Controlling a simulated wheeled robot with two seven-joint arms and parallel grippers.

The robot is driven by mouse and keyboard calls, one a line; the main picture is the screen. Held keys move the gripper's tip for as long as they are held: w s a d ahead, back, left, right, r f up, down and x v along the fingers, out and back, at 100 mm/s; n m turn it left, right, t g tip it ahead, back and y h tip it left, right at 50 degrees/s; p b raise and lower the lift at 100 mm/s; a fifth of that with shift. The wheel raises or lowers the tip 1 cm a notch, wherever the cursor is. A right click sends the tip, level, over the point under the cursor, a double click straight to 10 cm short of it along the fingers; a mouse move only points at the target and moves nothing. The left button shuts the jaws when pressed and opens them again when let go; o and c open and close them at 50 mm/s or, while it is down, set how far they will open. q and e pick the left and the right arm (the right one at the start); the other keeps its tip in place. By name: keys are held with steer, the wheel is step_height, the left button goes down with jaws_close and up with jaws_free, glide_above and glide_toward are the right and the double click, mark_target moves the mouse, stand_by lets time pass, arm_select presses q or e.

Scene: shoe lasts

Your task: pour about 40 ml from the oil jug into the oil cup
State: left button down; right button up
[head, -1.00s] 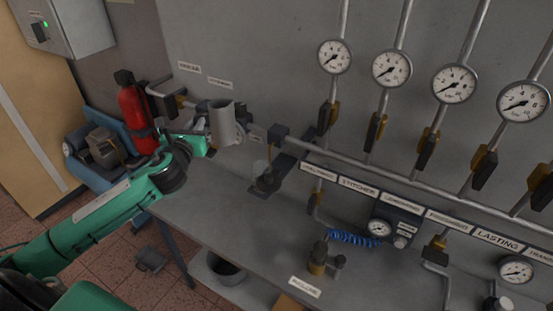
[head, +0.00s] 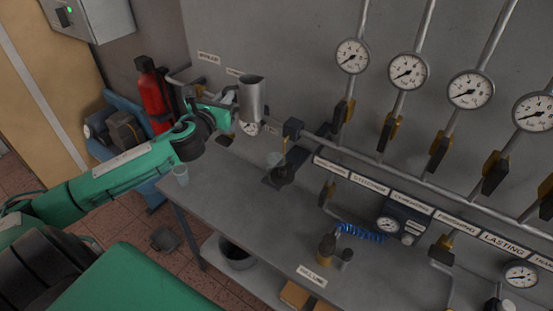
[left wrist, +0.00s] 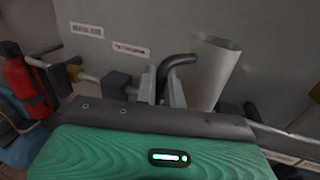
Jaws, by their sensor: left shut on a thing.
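The oil jug, a grey metal cylinder (head: 252,98), is held nearly upright above the back of the bench. My left gripper (head: 229,97) is shut on its dark curved handle. The left wrist view shows the jug (left wrist: 213,70) and my left gripper's fingers (left wrist: 163,88) around the handle. A small translucent cup (head: 275,159) stands at a dark fixture, below and right of the jug and apart from it. Another pale cup (head: 181,173) stands at the bench's left edge. I cannot tell which is the oil cup. My right gripper is not in view.
A pipe (head: 400,172) with gauges and valves runs along the wall behind the bench (head: 235,190). A red extinguisher (head: 153,95) stands left. A blue coiled hose (head: 360,233) and a brass fitting (head: 327,250) are right. The bench's middle is clear.

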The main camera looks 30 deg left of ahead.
mark_target(248, 92)
arm_select(q)
steer(key=d+m+t+b, duration=0.1)
steer(key=m+b, duration=0.1)
steer(key=s+d+f+m+t+h+b, duration=0.1)
steer(key=d+m+b, duration=0.1)
steer(key=m, duration=0.1)
steer(key=d+f+m+t+b, duration=0.1)
steer(key=d+m+b, duration=0.1)
steer(key=m+b, duration=0.1)
steer(key=shift+s+t+h, duration=0.2)
steer(key=shift+t+h, duration=0.1)
steer(key=shift+m+b, duration=0.45)
steer(key=shift+m, duration=0.15)
steer(key=shift+s+d+r+m+t+h+b, duration=0.15)
steer(key=shift+r+m+t+h+b, duration=0.2)
steer(key=shift+m, duration=0.35)
steer(key=shift+w+d+r+m+t+h+b, duration=0.15)
steer(key=shift+r+m+h+b, duration=0.2)
steer(key=shift+r+m+b, duration=0.25)
steer(key=shift+s+d+r+m+h+b, duration=0.1)
steer(key=shift+r+m+h+b, duration=0.15)
steer(key=shift+m, duration=0.35)
steer(key=shift+s+d+r+m+h+b, duration=0.1)
steer(key=shift+r+m+h+b, duration=0.1)
steer(key=shift+m+h, duration=0.3)
steer(key=shift+d+f+m+t+h+b, duration=0.15)
steer(key=shift+m+t+h+b, duration=0.15)
steer(key=shift+m+b, duration=0.25)
